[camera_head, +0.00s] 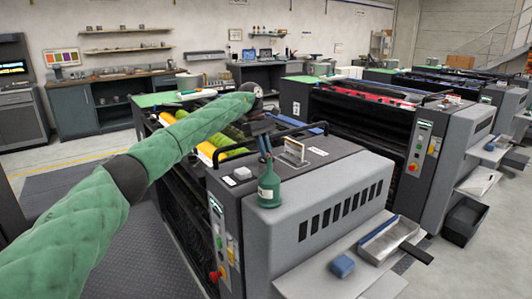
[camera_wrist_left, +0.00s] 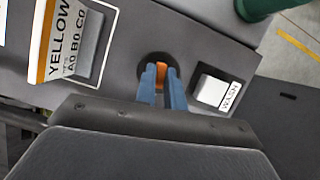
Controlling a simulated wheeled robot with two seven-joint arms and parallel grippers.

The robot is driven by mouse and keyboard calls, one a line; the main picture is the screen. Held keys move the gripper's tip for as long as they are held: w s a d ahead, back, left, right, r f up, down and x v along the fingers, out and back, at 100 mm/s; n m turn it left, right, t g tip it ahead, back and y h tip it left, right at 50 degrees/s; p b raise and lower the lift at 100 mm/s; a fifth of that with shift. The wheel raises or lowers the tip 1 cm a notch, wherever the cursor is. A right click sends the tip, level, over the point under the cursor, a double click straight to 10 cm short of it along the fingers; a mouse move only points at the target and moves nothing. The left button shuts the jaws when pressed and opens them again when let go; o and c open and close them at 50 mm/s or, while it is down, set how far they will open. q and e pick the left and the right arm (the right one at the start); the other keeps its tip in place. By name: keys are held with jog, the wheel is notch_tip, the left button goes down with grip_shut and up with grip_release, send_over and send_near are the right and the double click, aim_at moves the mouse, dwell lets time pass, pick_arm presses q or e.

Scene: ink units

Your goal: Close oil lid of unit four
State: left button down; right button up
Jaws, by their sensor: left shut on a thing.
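The nearest grey printing unit (camera_head: 335,175) stands in front of me, with its top panel in view. In the left wrist view, my left gripper (camera_wrist_left: 159,72) has its blue fingers shut on a small orange piece (camera_wrist_left: 161,77) in a dark round recess (camera_wrist_left: 157,67) on the panel. The fingers hide much of this piece, so I cannot tell its full shape or whether it is the oil lid. In the head view, my left gripper (camera_head: 264,154) points down behind a green bottle (camera_head: 268,188). My right gripper is not in view.
A white block labelled WASH (camera_wrist_left: 210,90) sits right beside the fingers. A YELLOW label card (camera_wrist_left: 66,40) stands on the panel. A grey tray (camera_head: 392,240) and blue cloth (camera_head: 342,266) lie on the lower shelf.

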pick_arm(q)
jog(key=shift+s+a+m+g, duration=0.15)
jog(key=shift+m+g, duration=0.15)
jog(key=shift+m, duration=0.5)
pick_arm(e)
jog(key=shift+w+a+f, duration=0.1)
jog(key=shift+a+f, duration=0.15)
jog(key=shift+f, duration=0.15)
pick_arm(q)
jog(key=shift+y, duration=0.3)
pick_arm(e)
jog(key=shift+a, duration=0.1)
pick_arm(q)
jog(key=c, duration=1.5)
grip_release()
